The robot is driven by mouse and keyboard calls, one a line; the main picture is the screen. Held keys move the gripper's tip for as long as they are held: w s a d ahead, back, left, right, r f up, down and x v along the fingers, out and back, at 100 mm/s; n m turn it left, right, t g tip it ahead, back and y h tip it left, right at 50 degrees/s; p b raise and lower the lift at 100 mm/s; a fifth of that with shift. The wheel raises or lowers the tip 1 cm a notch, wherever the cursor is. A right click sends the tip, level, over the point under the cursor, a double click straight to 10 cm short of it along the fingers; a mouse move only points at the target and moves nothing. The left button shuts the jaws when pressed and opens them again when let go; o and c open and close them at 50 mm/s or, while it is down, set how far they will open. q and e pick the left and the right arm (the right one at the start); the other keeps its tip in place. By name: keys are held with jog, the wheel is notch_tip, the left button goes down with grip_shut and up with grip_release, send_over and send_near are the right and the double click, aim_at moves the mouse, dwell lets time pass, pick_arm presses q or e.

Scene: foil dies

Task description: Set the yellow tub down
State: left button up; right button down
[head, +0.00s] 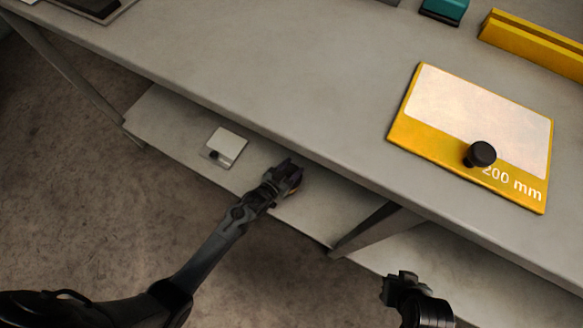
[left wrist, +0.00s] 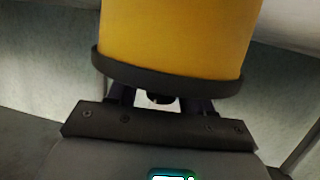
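The yellow tub (left wrist: 178,35) fills the upper middle of the left wrist view, with a dark band (left wrist: 165,77) around its near end. My left gripper (left wrist: 160,100) is right against that end. Its fingers stand apart and run in behind the band, so the tips are hidden; it looks shut on the tub. In the head view my left gripper (head: 292,174) is over the lower shelf, under the worktop's front edge. Only a sliver of the tub (head: 291,191) shows there. My right gripper (head: 398,284) is at the lower right, apart from the tub; its jaws are unclear.
The lower shelf (head: 163,122) holds a small white plate (head: 229,147) with a dark knob, left of my left gripper. On the worktop (head: 260,70) are a yellow "200 mm" plate (head: 425,140), a yellow bar and a teal block.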

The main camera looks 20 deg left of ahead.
pick_arm(q)
jog(key=shift+r, duration=0.1)
jog(key=shift+s+r, duration=0.15)
jog(key=p+v, duration=0.7)
jog(key=v, duration=0.3)
jog(key=s+a+r+g+y, duration=0.1)
jog(key=s+r+g, duration=0.2)
jog(key=s+r, duration=0.2)
jog(key=s+a+r+n+g+y, duration=0.1)
jog(key=s+a+r+g+y, duration=0.1)
jog(key=s+r+g, duration=0.2)
jog(key=s+a+r+g+y, duration=0.1)
jog(key=s+r+g, duration=0.2)
jog(key=s+r, duration=0.4)
jog(key=shift+s+a+r+n, duration=0.1)
jog(key=shift+a+r+n, duration=0.05)
jog(key=shift+r, duration=0.95)
jog(key=shift+s+a+r+n, duration=0.1)
jog(key=shift+s+r+n, duration=0.05)
jog(key=shift+r, duration=0.95)
